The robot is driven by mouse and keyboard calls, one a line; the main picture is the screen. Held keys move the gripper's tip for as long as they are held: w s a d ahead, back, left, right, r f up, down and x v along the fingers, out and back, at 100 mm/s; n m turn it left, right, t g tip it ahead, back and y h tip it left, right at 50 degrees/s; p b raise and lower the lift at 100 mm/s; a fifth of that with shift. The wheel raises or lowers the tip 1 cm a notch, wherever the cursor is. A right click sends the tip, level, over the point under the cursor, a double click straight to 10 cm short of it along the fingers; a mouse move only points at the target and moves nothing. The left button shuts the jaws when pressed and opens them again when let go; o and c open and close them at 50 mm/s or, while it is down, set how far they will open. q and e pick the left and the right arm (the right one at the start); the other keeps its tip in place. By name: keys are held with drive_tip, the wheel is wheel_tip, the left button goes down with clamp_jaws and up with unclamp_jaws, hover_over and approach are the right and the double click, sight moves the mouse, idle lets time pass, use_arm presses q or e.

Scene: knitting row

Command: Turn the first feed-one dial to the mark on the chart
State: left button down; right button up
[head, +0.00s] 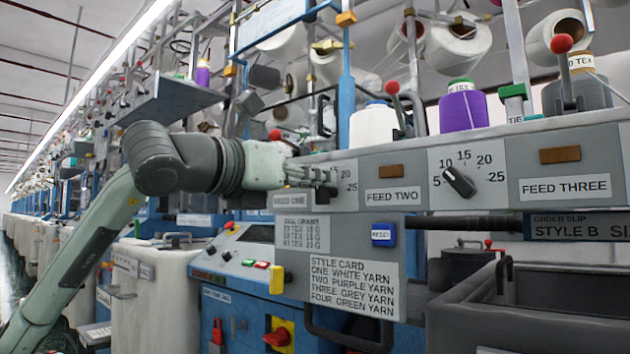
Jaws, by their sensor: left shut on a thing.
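My left gripper (325,178) is shut on the first dial, at the left end of the grey feed panel. The feed one label (293,201) is partly covered. The chart (304,233) below it has several lines of small print, hard to read. The style card (352,285) lists one white, two purple, three grey and four green yarn. The feed two dial (459,182) is black, with its scale marked 5 to 25. My right gripper is not in view.
A white cone (374,127), a purple cone (463,109) and a grey cone (577,90) stand above the panel, near red-knobbed levers. A blue reset button (383,235) sits beside the chart. A dark open bin (470,312) stands at lower right.

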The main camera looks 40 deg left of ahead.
use_arm(q)
drive_tip(key=shift+a+f+n+b, duration=0.1)
drive_tip(key=shift+a+n+b, duration=0.2)
drive_tip(key=shift+n, duration=0.95)
drive_tip(key=shift+a+n+b, duration=0.1)
drive_tip(key=shift+n+b, duration=0.35)
drive_tip(key=shift+n, duration=0.75)
drive_tip(key=shift+a+f+n+b, duration=0.15)
drive_tip(key=shift+n+b, duration=0.2)
drive_tip(key=shift+n, duration=0.9)
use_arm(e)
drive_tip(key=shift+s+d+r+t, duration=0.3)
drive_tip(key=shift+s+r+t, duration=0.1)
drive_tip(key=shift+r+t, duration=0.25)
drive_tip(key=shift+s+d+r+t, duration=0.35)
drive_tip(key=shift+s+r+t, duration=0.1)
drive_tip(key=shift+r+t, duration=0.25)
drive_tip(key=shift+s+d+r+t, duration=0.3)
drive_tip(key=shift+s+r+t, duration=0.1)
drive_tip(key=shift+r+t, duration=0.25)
use_arm(q)
drive_tip(key=shift+r, duration=0.1)
drive_tip(key=c, duration=1.5)
unclamp_jaws()
drive_tip(key=shift+c, duration=0.2)
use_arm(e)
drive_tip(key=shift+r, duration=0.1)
use_arm(q)
drive_tip(key=s, duration=1.2)
drive_tip(key=shift+a, duration=0.45)
